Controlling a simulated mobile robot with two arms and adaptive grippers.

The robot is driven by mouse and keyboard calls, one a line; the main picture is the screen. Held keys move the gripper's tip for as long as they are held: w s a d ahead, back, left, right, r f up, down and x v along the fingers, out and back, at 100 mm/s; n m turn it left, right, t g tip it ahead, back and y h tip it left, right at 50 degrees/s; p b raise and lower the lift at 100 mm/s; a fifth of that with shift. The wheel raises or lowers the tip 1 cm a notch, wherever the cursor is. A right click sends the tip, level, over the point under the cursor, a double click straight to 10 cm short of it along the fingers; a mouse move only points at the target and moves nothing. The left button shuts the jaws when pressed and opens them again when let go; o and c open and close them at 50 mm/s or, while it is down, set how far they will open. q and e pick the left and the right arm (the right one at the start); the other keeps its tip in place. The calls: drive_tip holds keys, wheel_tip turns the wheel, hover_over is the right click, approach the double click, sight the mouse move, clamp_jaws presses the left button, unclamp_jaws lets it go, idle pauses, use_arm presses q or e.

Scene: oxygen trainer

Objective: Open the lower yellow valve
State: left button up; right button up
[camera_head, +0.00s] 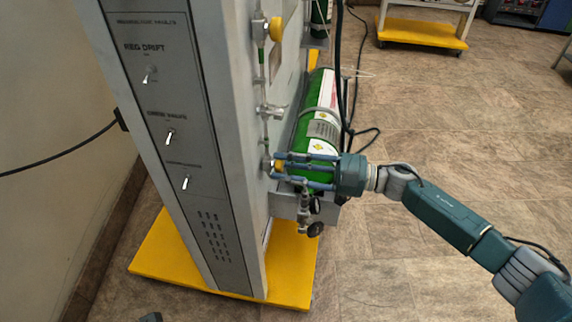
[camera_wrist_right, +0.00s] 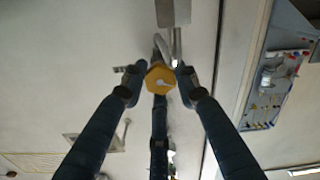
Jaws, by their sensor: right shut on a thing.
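The lower yellow valve (camera_head: 278,165) is a small yellow knob on the side of the grey cabinet, low on a line of thin pipe. My right gripper (camera_head: 284,168) reaches it from the right and is shut on it. In the right wrist view the yellow knob (camera_wrist_right: 160,79) sits between the fingertips of my right gripper (camera_wrist_right: 158,84), with a finger on each side and one below. The fingers partly cover the knob in the head view. An upper yellow valve (camera_head: 276,29) sits higher on the same pipe. My left gripper does not show clearly.
A green cylinder (camera_head: 322,110) lies tilted behind my right gripper. Metal fittings with black knobs (camera_head: 314,229) hang below it. The grey cabinet (camera_head: 240,150) stands on a yellow base (camera_head: 160,258). Black cables hang near the cylinder. The tiled floor to the right is open.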

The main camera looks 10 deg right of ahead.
drive_tip(key=shift+f+n, duration=0.3)
drive_tip(key=shift+n, duration=0.5)
drive_tip(key=o, duration=1)
drive_tip(key=shift+o, duration=0.8)
drive_tip(key=shift+d+r, duration=0.1)
drive_tip(key=v, duration=1.2)
